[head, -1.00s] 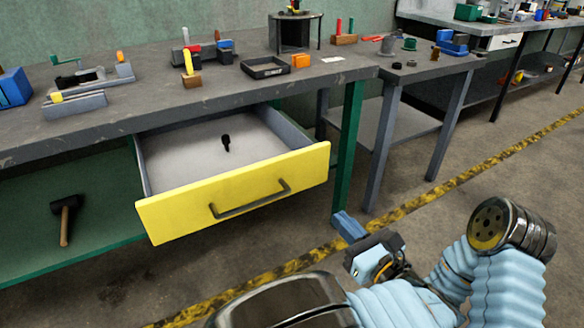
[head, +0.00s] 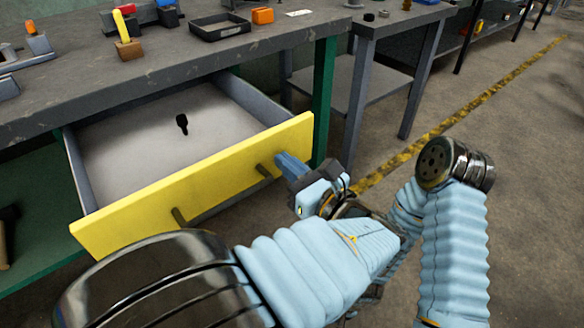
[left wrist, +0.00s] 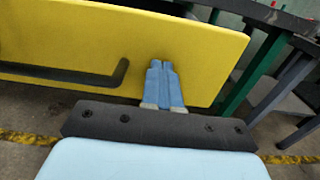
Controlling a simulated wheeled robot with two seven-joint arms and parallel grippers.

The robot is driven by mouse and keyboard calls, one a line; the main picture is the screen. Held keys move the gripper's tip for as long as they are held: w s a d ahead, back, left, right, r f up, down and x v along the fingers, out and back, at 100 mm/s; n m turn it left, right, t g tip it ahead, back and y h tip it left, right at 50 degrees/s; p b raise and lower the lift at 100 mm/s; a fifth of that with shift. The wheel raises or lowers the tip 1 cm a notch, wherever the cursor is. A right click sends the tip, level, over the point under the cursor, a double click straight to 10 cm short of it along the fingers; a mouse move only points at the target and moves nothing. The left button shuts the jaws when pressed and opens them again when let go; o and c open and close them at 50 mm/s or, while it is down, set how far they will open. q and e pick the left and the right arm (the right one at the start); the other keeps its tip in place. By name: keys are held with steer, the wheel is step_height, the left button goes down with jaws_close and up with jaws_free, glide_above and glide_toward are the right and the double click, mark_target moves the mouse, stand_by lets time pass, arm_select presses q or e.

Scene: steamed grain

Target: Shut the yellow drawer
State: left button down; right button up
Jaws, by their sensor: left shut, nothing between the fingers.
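The yellow drawer (head: 215,178) is pulled out from under the workbench, and its inside shows with a small black object (head: 182,123) lying in it. Its dark bar handle (head: 178,215) is partly hidden behind my arm. My left gripper (head: 282,160) is shut and empty, its blue fingertips at the right part of the yellow front, right of the handle. In the left wrist view the shut blue fingers (left wrist: 161,68) point at the yellow front (left wrist: 110,45), right of the handle (left wrist: 95,77); I cannot tell whether they touch it. My right gripper is not seen.
The grey workbench top (head: 180,65) above the drawer holds a black tray (head: 220,26), an orange block (head: 262,15) and small tools. A green bench leg (head: 323,100) stands just right of the drawer. The floor to the right is clear, with a yellow-black line (head: 450,118).

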arm_select(q)
steer(key=shift+w, duration=0.1)
steer(key=shift+w+a, duration=0.1)
steer(key=shift+a, duration=0.05)
steer(key=p+x, duration=0.2)
steer(key=x, duration=0.9)
steer(key=shift+w+a+r, duration=0.1)
steer(key=shift+w+a, duration=0.05)
steer(key=shift+a, duration=0.1)
steer(key=x, duration=1.6)
steer(key=shift+w+a+p, duration=0.2)
steer(key=shift+w+p, duration=0.15)
steer(key=shift+w+a+r, duration=0.1)
steer(key=shift+w+a, duration=0.05)
steer(key=shift+a, duration=0.05)
